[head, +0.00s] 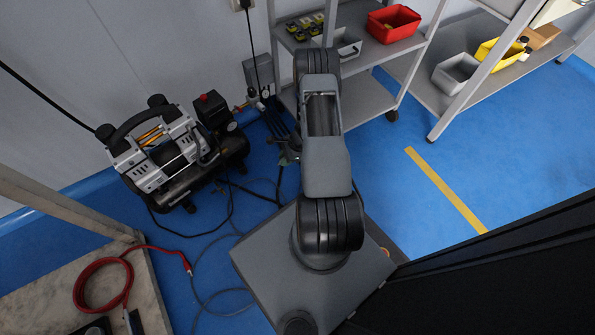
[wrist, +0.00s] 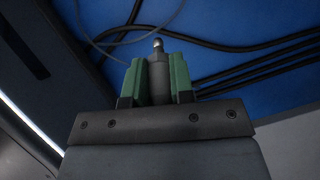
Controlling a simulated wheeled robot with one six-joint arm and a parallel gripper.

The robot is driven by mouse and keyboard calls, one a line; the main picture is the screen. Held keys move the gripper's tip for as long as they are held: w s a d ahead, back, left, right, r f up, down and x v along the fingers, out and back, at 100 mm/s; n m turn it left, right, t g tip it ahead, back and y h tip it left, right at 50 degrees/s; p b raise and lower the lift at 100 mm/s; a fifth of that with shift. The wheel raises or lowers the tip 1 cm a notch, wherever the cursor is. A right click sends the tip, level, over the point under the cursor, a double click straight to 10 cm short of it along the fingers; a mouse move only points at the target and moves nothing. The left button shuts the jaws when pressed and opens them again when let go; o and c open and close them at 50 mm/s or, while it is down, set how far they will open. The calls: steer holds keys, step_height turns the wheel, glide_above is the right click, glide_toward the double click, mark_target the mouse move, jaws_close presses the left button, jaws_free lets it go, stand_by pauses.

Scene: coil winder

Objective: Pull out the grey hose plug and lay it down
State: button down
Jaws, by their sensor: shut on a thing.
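In the wrist view my gripper (wrist: 158,68) has its two green-padded fingers closed on the grey hose plug (wrist: 158,84). The plug is a dark grey cylinder, and its bare metal tip shows beyond the fingertips, with no socket around it. Blue floor and dark hoses lie behind the tip. In the head view my gripper (head: 287,156) is low, to the left of my arm and right of the compressor, and mostly hidden. The plug cannot be made out there. A brass fitting (head: 261,105) sits below a grey wall box (head: 258,76).
A compressor (head: 155,150) stands on the floor at left. Dark hoses run across the floor beside it. A red hose coil (head: 103,262) lies on a worn board at lower left. A wheeled shelf rack (head: 365,99) stands behind my arm. Blue floor (head: 385,175) is clear at right.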

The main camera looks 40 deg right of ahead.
steer(key=s+d+f+b, duration=0.1)
steer(key=f, duration=0.3)
steer(key=s+d+f+n+g+h+b, duration=0.1)
steer(key=s+f+b, duration=0.1)
steer(key=f, duration=0.3)
steer(key=s+d+f+n+b, duration=0.1)
steer(key=f, duration=0.3)
steer(key=shift+s+f+b, duration=0.15)
steer(key=shift+s+b, duration=0.15)
steer(key=shift+f, duration=1.8)
steer(key=c, duration=0.9)
jaws_free()
steer(key=w+p+v, duration=0.1)
steer(key=p+v, duration=0.5)
steer(key=v, duration=0.7)
steer(key=shift+s+r, duration=0.3)
steer(key=shift+r, duration=0.2)
steer(key=shift+a, duration=0.1)
